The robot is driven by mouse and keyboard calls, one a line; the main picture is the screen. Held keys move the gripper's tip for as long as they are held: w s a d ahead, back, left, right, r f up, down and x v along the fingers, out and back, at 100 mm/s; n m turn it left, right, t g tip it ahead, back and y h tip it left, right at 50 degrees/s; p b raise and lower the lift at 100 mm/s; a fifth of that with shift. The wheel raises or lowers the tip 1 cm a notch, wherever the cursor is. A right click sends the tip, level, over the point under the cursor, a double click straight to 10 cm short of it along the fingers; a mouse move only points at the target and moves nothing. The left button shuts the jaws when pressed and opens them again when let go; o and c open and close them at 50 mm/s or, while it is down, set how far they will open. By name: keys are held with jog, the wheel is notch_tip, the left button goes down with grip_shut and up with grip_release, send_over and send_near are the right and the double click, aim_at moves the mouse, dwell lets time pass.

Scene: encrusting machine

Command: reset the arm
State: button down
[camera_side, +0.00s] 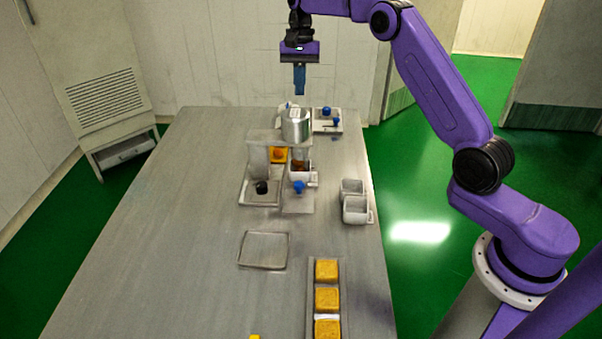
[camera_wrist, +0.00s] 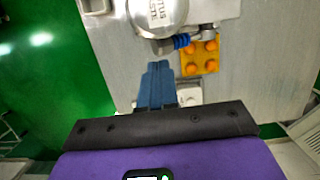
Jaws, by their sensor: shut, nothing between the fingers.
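My gripper (camera_side: 300,80) hangs from my purple arm above the far end of the table, pointing down. Its blue fingers are together with nothing between them. In the wrist view the shut fingers (camera_wrist: 157,72) show over the table's edge, with the machine's round metal canister beyond their tips. The encrusting machine (camera_side: 265,142) stands below my gripper on the grey table. It has a silver canister (camera_side: 297,126) on top and black and blue knobs at its front. My gripper is apart from it.
An orange block (camera_side: 278,155) sits within the machine and shows as a studded orange plate (camera_wrist: 201,52) in the wrist view. White bins (camera_side: 355,209) stand at the table's right edge. An empty square tray (camera_side: 264,265) and a rack of yellow blocks (camera_side: 327,271) lie nearer. The table's left side is clear.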

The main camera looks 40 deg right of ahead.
jog(key=shift+r, duration=0.45)
jog(key=s+a+r+n+h, duration=0.25)
jog(key=s+a+n, duration=1)
jog(key=s, duration=0.65)
jog(key=s+d+f+n, duration=0.1)
jog(key=s+n, duration=0.2)
jog(key=s, duration=0.5)
jog(key=s+d+f+n+t, duration=0.1)
jog(key=s+d+f+n, duration=0.1)
jog(key=s, duration=0.6)
jog(key=s+d+f+n+t+y, duration=0.1)
jog(key=s+n, duration=0.3)
jog(key=s, duration=0.5)
jog(key=shift+d+f, duration=0.25)
jog(key=shift+f, duration=0.4)
